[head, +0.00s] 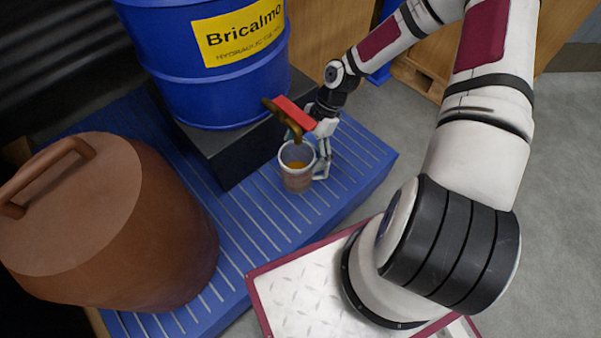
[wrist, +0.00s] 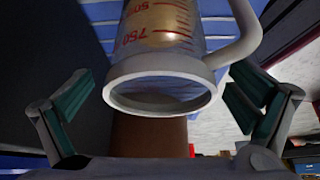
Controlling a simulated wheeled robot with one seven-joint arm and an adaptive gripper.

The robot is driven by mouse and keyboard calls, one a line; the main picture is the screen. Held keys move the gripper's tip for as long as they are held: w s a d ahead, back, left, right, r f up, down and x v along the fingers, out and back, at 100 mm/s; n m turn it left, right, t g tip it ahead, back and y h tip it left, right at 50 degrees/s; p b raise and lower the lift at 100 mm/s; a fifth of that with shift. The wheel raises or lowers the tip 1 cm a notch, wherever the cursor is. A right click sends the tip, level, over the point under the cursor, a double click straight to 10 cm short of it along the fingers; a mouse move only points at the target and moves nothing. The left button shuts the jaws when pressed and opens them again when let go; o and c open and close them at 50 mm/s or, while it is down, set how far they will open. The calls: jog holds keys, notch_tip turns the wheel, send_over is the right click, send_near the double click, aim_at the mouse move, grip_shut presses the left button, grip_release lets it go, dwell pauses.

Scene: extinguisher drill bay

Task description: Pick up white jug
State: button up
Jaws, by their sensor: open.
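The white jug (head: 297,178) stands upright on the blue slatted platform, below the brass tap of the blue drum. It has a white rim, a clear body and something amber-brown inside. In the wrist view the jug (wrist: 160,68) shows red scale marks, and its white handle is at the right. My gripper (head: 309,150) is open at the jug, partly hidden behind it in the head view. In the wrist view the teal-padded fingers of my gripper (wrist: 160,108) lie on either side of the rim, with visible gaps between pads and jug.
The brass tap (head: 286,118) with its red lever hangs close above the jug. The blue drum (head: 210,90) rests on a black block (head: 228,150). A brown lidded bin (head: 150,240) fills the left of the blue platform (head: 262,215). Bare platform lies in front of the jug.

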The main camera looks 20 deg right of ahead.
jog(key=shift+s+a+f, duration=0.15)
jog(key=shift+a+f, duration=0.15)
jog(key=shift+f, duration=0.3)
jog(key=shift+c, duration=0.6)
jog(key=c, duration=1.8)
jog(key=shift+o, duration=0.2)
jog(key=shift+r, duration=0.2)
